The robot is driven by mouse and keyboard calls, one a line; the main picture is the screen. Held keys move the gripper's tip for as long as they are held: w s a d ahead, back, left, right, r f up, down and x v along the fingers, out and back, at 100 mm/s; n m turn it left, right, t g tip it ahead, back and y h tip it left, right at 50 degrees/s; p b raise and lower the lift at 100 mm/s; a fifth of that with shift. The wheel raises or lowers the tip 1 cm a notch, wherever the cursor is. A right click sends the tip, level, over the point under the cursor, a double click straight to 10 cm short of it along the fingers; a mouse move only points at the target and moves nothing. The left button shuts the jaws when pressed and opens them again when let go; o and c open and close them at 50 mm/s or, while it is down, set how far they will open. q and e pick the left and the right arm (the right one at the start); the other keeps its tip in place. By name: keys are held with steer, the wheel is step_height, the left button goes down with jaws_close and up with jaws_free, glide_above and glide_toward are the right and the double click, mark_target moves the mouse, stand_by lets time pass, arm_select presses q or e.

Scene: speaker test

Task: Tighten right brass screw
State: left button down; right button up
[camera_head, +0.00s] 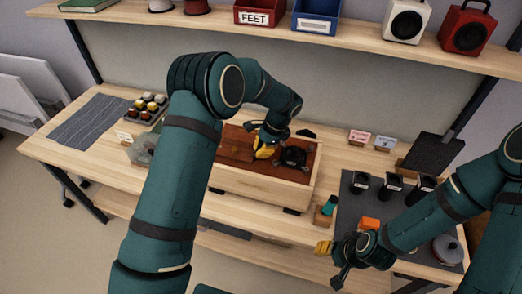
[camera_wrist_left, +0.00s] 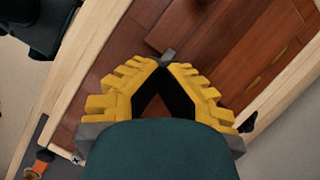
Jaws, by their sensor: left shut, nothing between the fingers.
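A light wooden box (camera_head: 262,189) with a red-brown wooden panel (camera_head: 236,140) inside stands on the workbench. My left gripper (camera_head: 265,150) is over the panel, its yellow fingers pointing down. In the left wrist view the left gripper (camera_wrist_left: 166,66) has its fingertips together, with nothing held, above the red-brown panel (camera_wrist_left: 200,30). A small grey piece shows at the fingertips. Faint yellowish marks show on the panel at the right, but I cannot make out a brass screw. My right gripper (camera_head: 324,248) is near the bench's front edge; its fingers are too small to judge.
A teal-handled item (camera_head: 329,205) stands in a wooden holder near the front edge. A dark mat (camera_head: 352,204) at right bears black cups (camera_head: 391,186) and an orange item (camera_head: 370,223). A black object (camera_head: 292,157) sits at the box's right end.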

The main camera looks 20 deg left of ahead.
arm_select(q)
steer(key=shift+s+a+f+m, duration=0.1)
steer(key=shift+s+f+m, duration=0.15)
steer(key=shift+m, duration=0.35)
steer(key=c, duration=0.9)
jaws_free()
steer(key=shift+a, duration=0.1)
steer(key=shift+c, duration=0.2)
steer(key=shift+w+r+y, duration=0.1)
steer(key=shift+y, duration=0.2)
